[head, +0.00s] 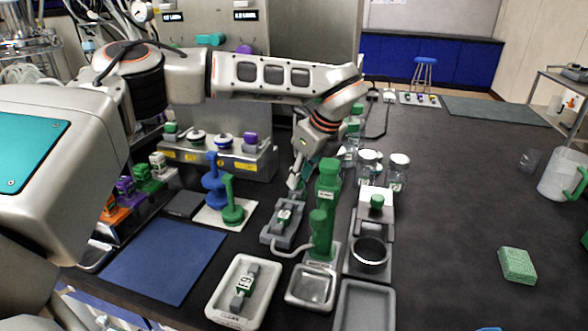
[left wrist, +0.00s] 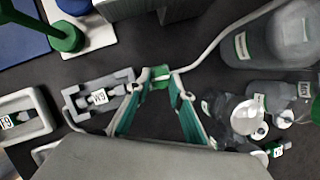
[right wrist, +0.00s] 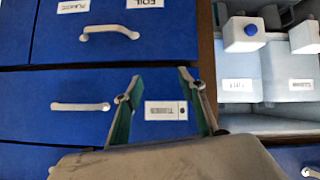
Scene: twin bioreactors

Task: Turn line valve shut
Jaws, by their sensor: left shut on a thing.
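The line valve shows in the left wrist view as a small green piece (left wrist: 160,78) on a pale tube (left wrist: 215,48). My left gripper (left wrist: 162,80) has its fingertips closed on this green piece. The valve's exact turn angle cannot be told.
A grey tray with a labelled part (head: 283,216) and a white tray (head: 221,302) stand near the left gripper. Clear jars (head: 398,170) stand right of it. A blue mat (head: 160,262) lies left. The dark bench on the right (head: 450,220) is mostly clear.

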